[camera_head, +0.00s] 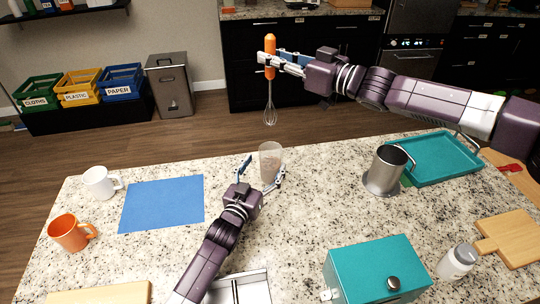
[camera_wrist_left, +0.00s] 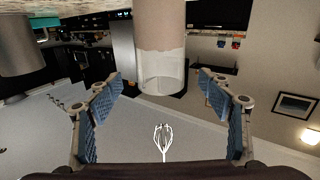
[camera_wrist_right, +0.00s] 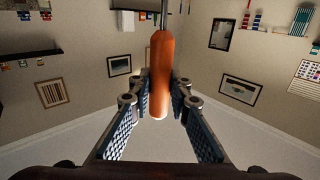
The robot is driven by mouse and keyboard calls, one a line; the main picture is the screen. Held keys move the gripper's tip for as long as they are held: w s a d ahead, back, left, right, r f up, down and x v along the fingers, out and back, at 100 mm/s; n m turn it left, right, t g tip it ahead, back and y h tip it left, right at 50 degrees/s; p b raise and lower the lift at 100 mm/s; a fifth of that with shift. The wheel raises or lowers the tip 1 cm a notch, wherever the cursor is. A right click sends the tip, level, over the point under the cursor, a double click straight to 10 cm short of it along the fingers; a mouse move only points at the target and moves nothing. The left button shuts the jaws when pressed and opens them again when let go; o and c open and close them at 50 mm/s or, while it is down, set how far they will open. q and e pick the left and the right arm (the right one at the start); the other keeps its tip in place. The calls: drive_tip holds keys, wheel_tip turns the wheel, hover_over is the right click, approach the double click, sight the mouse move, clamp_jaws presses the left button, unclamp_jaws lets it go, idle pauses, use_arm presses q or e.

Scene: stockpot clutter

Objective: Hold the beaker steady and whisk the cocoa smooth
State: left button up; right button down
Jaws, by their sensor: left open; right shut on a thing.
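The clear beaker (camera_head: 270,163) stands upright on the granite counter; in the left wrist view (camera_wrist_left: 160,70) it appears upside down with a brownish lower part. My left gripper (camera_head: 263,174) is open, with one finger on each side of the beaker and gaps visible in the left wrist view. The whisk (camera_head: 270,108) hangs upright, wires down, above the beaker's level. My right gripper (camera_head: 268,62) is shut on its orange handle, which also shows in the right wrist view (camera_wrist_right: 161,75). The wires show in the left wrist view (camera_wrist_left: 163,138).
A blue mat (camera_head: 162,203), white mug (camera_head: 100,182) and orange mug (camera_head: 70,233) lie left of the beaker. A steel pot (camera_head: 384,172) and teal tray (camera_head: 446,157) stand right.

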sight(274, 148)
use_arm(q)
drive_tip(key=shift+x, duration=2.85)
drive_tip(key=shift+a, duration=0.1)
drive_tip(key=c, duration=1.5)
